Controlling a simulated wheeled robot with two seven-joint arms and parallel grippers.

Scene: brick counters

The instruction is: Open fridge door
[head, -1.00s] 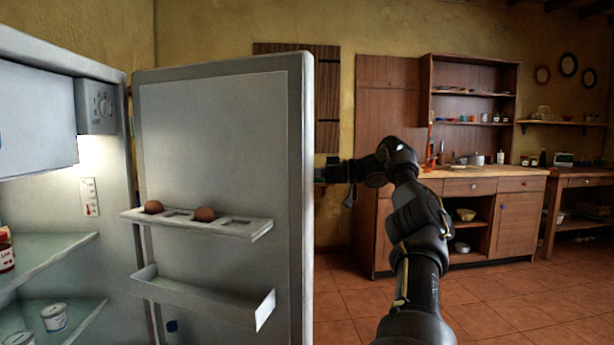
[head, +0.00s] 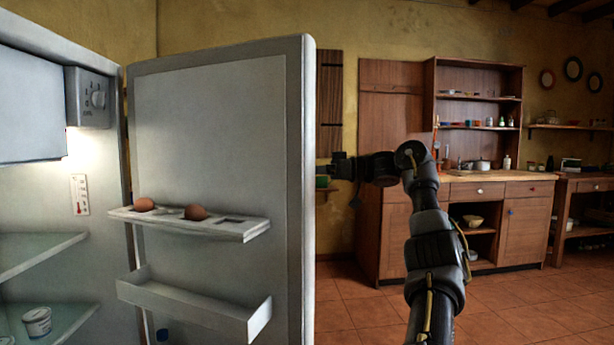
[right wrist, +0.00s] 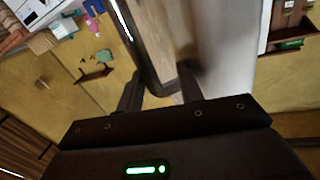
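The fridge door (head: 220,130) stands wide open, its inner face towards me, with an egg rack (head: 235,228) and a lower bin (head: 190,305). The lit fridge interior (head: 40,200) is at the left. My right gripper (head: 335,168) is just beyond the door's free edge, its tips partly hidden by it. In the right wrist view, my right gripper (right wrist: 158,92) has its fingers apart. A dark bar-like part, probably the door handle (right wrist: 150,78), shows at the fingers beside the pale door; I cannot tell whether they touch it. My left gripper is not in view.
Brown eggs (head: 194,212) sit in the door rack, and a white tub (head: 37,321) is on a lower shelf. A wooden counter (head: 490,190) with a hutch stands behind my right arm. Tiled floor (head: 350,308) is clear between door and counter.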

